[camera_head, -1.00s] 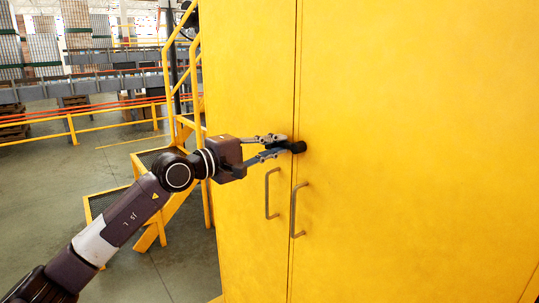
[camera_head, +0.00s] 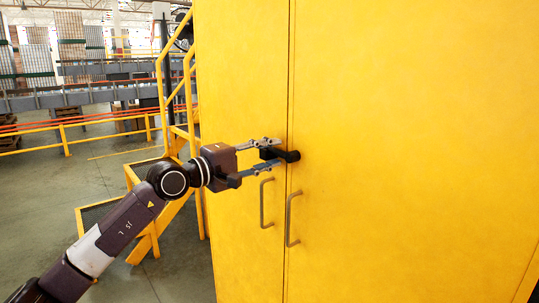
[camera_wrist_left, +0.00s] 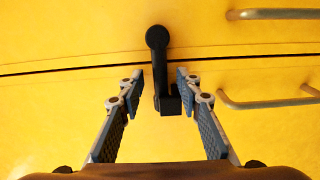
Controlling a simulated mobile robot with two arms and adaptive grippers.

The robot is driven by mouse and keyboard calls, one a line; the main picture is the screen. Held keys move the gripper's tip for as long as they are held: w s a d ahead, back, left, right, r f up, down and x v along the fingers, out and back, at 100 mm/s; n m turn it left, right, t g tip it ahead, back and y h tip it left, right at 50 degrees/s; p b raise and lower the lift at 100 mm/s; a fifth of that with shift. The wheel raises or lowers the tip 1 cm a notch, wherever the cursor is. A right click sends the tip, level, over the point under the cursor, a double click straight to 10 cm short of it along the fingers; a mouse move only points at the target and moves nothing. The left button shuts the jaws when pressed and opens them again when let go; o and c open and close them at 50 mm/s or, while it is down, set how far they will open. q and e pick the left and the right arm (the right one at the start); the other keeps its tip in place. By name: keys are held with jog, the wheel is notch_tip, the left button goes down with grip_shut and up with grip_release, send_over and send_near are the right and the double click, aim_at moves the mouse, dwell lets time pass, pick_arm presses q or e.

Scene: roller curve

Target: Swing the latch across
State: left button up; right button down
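The black latch (camera_head: 291,156) is on the front of the yellow cabinet (camera_head: 400,120). Its round pivot is on the right door, and its bar lies across the door seam onto the left door. In the left wrist view the latch (camera_wrist_left: 160,68) crosses the dark seam, with its blocky end between my fingers. My left gripper (camera_head: 275,153) is open around the bar. In the left wrist view my left gripper (camera_wrist_left: 157,76) shows gaps between both fingers and the latch. My right gripper is not in view.
Two bar handles, the left door handle (camera_head: 263,204) and the right door handle (camera_head: 290,220), stick out below the latch. A yellow stair frame (camera_head: 165,100) stands left of the cabinet. Open floor (camera_head: 100,170) lies at the left.

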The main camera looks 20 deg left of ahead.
pick_arm(q)
jog(key=v, duration=1.2)
jog(key=shift+w, duration=0.1)
dwell(0.4)
